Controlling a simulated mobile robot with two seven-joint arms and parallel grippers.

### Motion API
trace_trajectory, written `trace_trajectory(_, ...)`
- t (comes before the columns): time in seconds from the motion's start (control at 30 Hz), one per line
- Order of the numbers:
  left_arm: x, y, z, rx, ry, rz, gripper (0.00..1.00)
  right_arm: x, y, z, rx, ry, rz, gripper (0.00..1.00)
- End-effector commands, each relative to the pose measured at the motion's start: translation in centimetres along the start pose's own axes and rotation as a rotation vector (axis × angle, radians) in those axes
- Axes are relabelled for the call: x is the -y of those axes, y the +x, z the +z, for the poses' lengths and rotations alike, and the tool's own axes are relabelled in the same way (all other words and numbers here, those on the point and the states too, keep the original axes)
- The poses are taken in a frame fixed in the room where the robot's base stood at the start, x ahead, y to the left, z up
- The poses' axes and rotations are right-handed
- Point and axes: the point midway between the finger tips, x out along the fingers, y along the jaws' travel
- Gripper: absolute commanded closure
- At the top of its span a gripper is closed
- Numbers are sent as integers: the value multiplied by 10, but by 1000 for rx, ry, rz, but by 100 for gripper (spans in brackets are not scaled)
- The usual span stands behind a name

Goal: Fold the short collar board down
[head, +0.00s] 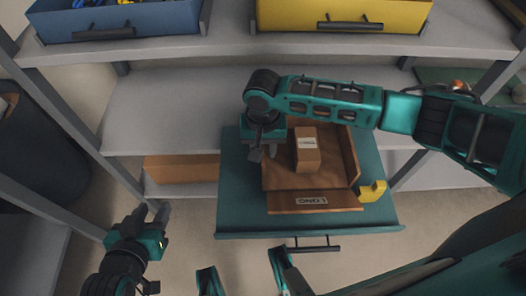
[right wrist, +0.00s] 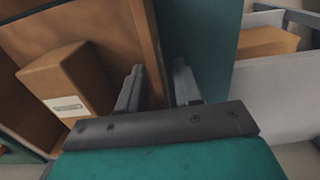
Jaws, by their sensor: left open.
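A brown open box (head: 283,180) sits on a teal board, with its front flap, labelled LONG (head: 335,201), lying flat towards me. A wall (head: 349,155) stands on its right side. Its left wall is mostly hidden by my right arm in the head view; in the right wrist view a wooden wall edge (right wrist: 146,45) runs up to between my fingers. My right gripper (head: 257,154) is at the box's left side, open, its fingers (right wrist: 158,88) apart around that edge. A small labelled carton (head: 307,155) is inside the box. My left gripper (head: 151,212) is open and empty, low at the left.
The teal board (head: 235,215) has a yellow angled piece (head: 373,191) at the box's right front corner. A brown carton (head: 180,169) lies on a lower shelf at left. Blue (head: 130,20) and yellow (head: 345,14) bins stand on the upper shelf. A dark handle (head: 313,245) is at the front.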

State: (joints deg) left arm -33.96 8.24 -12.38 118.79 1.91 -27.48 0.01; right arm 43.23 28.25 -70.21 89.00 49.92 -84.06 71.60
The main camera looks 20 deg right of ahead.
Motion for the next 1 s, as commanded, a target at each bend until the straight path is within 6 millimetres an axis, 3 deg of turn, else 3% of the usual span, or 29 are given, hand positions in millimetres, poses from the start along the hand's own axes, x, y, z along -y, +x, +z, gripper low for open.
trace_trajectory(0.4,1,2,5,3,5,-1,57,0,10,0,0,0,0,66)
trace_trajectory(0.77,3,2,6,5,12,-1,57,0,9,0,0,0,0,99)
trace_trajectory(1.0,3,2,6,5,12,-1,57,0,9,0,0,0,1,100)
